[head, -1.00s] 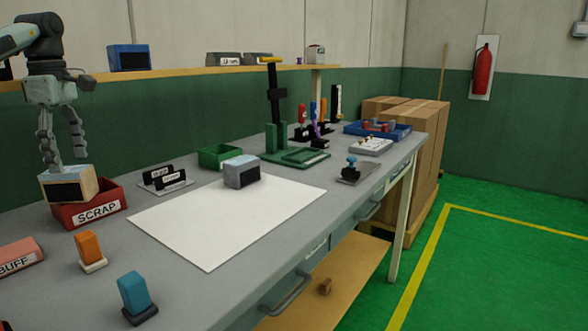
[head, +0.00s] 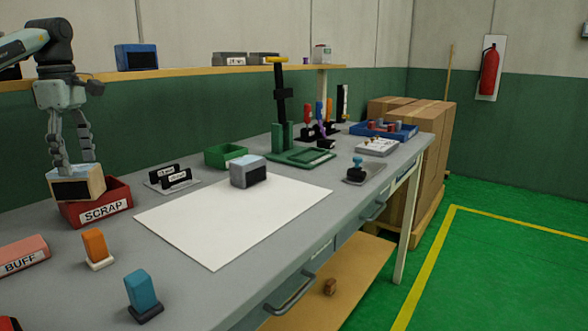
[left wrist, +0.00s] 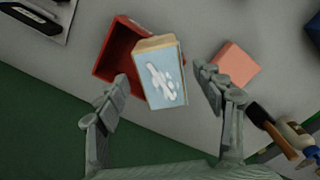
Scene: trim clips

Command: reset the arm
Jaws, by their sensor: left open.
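My left gripper (head: 72,162) is at the upper left of the head view, pointing down, with its fingers apart. Below and between the fingers is a wooden block with a black front face (head: 75,187). In the left wrist view the block (left wrist: 162,78) shows a light blue top with a white mark, and gaps show between it and both fingertips (left wrist: 163,82). The block overlaps the red SCRAP bin (head: 100,211), also in the left wrist view (left wrist: 113,62); how it rests there I cannot tell. My right gripper is not in view.
A pink BUFF block (head: 22,256), an orange stamp-like piece (head: 95,245) and a blue one (head: 142,291) stand near the front left. A grey block (head: 248,172) sits on the white sheet (head: 220,225). A shelf (head: 200,74) runs behind my left arm.

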